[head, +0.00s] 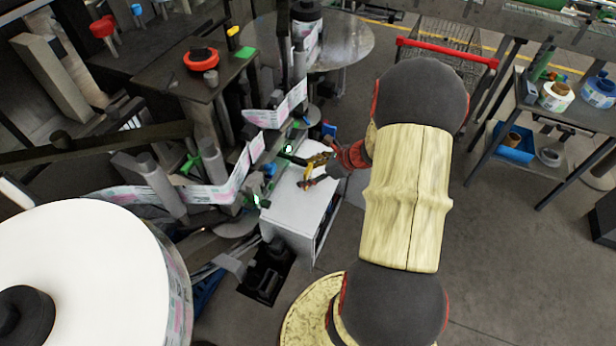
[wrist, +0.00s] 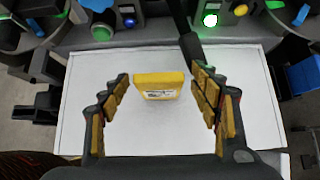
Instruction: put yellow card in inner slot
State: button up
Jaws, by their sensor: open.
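The yellow card (wrist: 160,86) shows in the wrist view as a small yellow block with a white printed label on its near face. It is on or just above the white top (wrist: 145,125) of a cabinet; I cannot tell whether it touches it. My gripper (wrist: 163,82) is open, with its padded fingers on either side of the card and gaps visible at both sides. In the head view my gripper (head: 316,168) is over the white cabinet (head: 297,208), and the card is too small to make out surely. I cannot identify the inner slot in either view.
A green button (wrist: 102,32), a lit green button (wrist: 210,20) and a dark bar (wrist: 192,45) border the cabinet's far edge. In the head view, the label web (head: 235,185) and rollers stand to the left. Open floor (head: 510,240) lies to the right.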

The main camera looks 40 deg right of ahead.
jog(key=shift+w+a+f, duration=0.1)
jog(key=shift+w+f, duration=0.1)
jog(key=shift+c, duration=1.2)
jog(key=c, duration=1)
jog(key=shift+r, duration=0.2)
